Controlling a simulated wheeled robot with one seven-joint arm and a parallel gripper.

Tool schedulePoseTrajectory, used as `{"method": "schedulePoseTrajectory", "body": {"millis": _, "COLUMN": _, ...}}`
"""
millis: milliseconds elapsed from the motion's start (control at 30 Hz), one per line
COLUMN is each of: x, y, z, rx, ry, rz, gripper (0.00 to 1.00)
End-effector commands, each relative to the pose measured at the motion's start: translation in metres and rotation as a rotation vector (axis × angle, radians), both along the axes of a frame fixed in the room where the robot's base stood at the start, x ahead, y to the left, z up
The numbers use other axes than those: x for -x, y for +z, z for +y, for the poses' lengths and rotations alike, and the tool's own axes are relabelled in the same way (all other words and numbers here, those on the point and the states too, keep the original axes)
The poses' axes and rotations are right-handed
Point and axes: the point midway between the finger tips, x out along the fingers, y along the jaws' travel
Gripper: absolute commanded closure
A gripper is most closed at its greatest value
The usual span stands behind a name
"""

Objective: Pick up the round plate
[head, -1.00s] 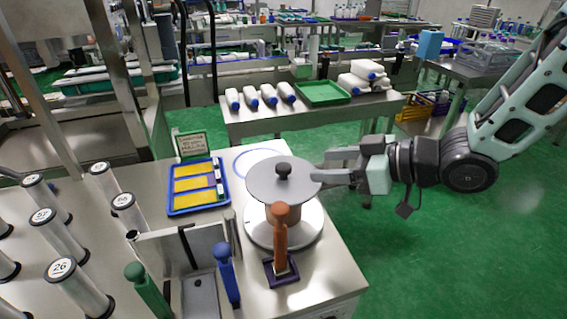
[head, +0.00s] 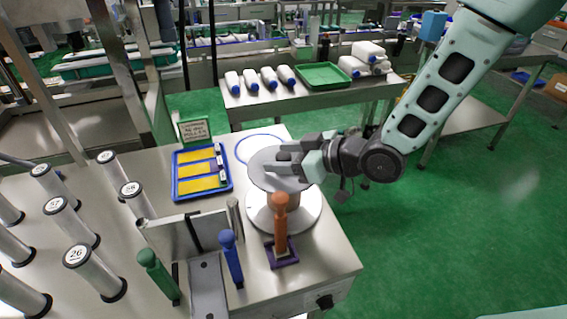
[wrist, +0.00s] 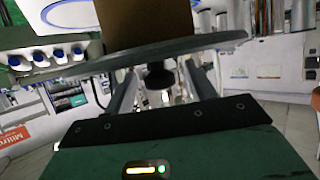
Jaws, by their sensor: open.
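The round plate (head: 265,180) is a flat grey disc. It lies on top of a brown cylinder above a round white base (head: 312,212) near the table's right edge. In the head view my gripper (head: 282,160) reaches over the plate from the right and hides its knob. The wrist view appears upside down; there the plate (wrist: 205,43) crosses the top, with the brown cylinder (wrist: 145,20) beyond it. Its black knob (wrist: 158,77) sits between my two open fingers, which also show in the wrist view (wrist: 160,85). I see a gap beside the knob.
An orange-brown handle (head: 280,215) stands upright just in front of the plate. Blue (head: 231,258) and green (head: 158,276) handles stand left of it. A blue tray (head: 176,193) with yellow strips lies behind left.

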Motion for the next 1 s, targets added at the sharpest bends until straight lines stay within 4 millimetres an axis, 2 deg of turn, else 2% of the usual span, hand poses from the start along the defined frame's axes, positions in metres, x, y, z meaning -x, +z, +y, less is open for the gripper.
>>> {"method": "schedulePoseTrajectory", "body": {"millis": 233, "x": -0.001, "y": -0.001, "z": 0.002, "rx": 0.000, "ry": 0.000, "rz": -0.001, "gripper": 0.45}}
{"method": "schedulePoseTrajectory", "body": {"millis": 267, "x": -0.001, "y": -0.001, "z": 0.002, "rx": 0.000, "ry": 0.000, "rz": -0.001, "gripper": 0.50}}
{"method": "schedulePoseTrajectory", "body": {"millis": 433, "x": -0.001, "y": -0.001, "z": 0.002, "rx": 0.000, "ry": 0.000, "rz": -0.001, "gripper": 0.98}}
{"method": "schedulePoseTrajectory", "body": {"millis": 767, "x": -0.001, "y": 0.003, "z": 0.002, "rx": -0.001, "ry": 0.000, "rz": -0.003, "gripper": 0.99}}
{"method": "schedulePoseTrajectory", "body": {"millis": 867, "x": -0.002, "y": 0.015, "z": 0.002, "rx": -0.001, "ry": 0.001, "rz": -0.006, "gripper": 0.99}}
{"method": "schedulePoseTrajectory", "body": {"millis": 1000, "x": -0.002, "y": 0.041, "z": 0.002, "rx": 0.000, "ry": 0.001, "rz": -0.010, "gripper": 0.99}}
